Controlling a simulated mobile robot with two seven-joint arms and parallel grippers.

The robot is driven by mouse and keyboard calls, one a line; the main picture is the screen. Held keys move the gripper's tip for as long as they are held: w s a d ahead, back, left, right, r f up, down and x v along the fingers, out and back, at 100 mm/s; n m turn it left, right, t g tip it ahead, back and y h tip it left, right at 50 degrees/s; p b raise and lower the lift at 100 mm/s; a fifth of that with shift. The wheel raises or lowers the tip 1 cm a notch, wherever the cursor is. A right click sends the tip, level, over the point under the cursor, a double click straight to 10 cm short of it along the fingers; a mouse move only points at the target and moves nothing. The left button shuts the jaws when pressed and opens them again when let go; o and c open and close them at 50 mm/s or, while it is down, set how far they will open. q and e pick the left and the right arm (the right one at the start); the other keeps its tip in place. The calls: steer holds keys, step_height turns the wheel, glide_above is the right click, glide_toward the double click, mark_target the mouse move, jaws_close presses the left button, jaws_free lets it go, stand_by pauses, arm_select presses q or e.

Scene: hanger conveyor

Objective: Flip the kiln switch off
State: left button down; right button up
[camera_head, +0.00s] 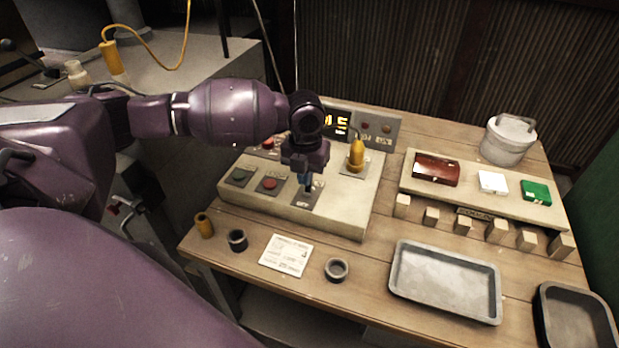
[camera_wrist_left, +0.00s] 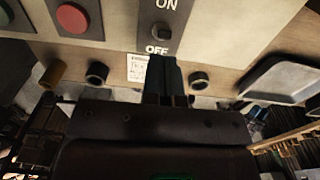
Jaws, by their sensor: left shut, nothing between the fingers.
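The kiln switch is a small dark lever (camera_wrist_left: 160,32) on a grey plate marked ON above and OFF below in the left wrist view. The lever sits close to the OFF label; whether it is tilted up or down I cannot tell. In the head view the switch plate (camera_head: 302,205) is at the front of the beige control panel (camera_head: 337,218), with the lever hidden behind my gripper. My left gripper (camera_head: 306,186) is shut and empty, pointing down over the plate. Its fingertips (camera_wrist_left: 165,60) are just below the OFF label in the wrist view; contact is unclear.
A green button (camera_head: 239,177) and a red button (camera_head: 269,184) are left of the switch. A yellow pendant-like handle (camera_head: 356,155) stands right of it. A card (camera_head: 286,255), small dark cups, a grey tray (camera_head: 445,281) and wooden blocks occupy the table in front and right.

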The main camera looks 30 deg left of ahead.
arm_select(q)
steer(key=shift+f, duration=0.3)
arm_select(e)
steer(key=shift+w+r, duration=0.15)
steer(key=shift+w, duration=0.3)
arm_select(q)
steer(key=shift+f, duration=0.2)
arm_select(e)
steer(key=shift+s, duration=0.15)
arm_select(q)
steer(key=shift+f, duration=0.15)
arm_select(e)
steer(key=shift+s+f, duration=0.35)
steer(key=shift+f, duration=0.05)
arm_select(q)
steer(key=shift+f, duration=0.2)
arm_select(e)
steer(key=shift+w, duration=0.15)
